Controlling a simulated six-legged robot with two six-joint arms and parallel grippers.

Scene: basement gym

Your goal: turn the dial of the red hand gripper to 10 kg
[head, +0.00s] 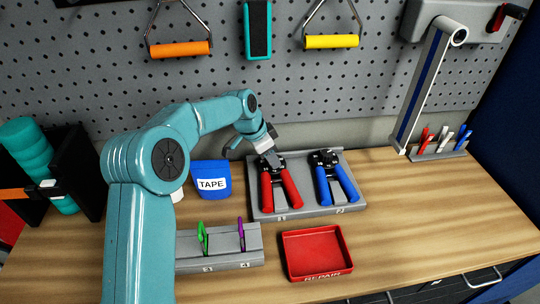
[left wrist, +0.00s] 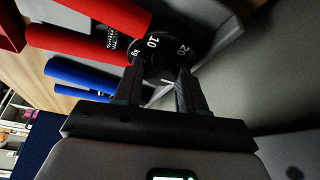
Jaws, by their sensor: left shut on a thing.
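The red hand gripper (head: 289,188) lies in the left place of a grey tray (head: 262,213) on the bench. My left gripper (head: 270,157) is at its top end, over the dial. In the left wrist view my left gripper's fingers (left wrist: 160,78) are shut on the sides of the black dial (left wrist: 168,42). White marks "10", "kg" and "20" show on the dial, with 10 near the left finger and 20 to the right. A short white line shows between the fingers; I cannot tell the exact setting. The red handles (left wrist: 75,42) run off to the left. My right gripper is not in view.
A blue hand gripper (head: 338,182) lies right beside the red one. A red REPAIR tray (head: 318,273), a grey holder (head: 190,246) with green and purple items, and a blue TAPE container (head: 211,178) stand near. A lamp post (head: 424,90) stands at right. The front right bench is clear.

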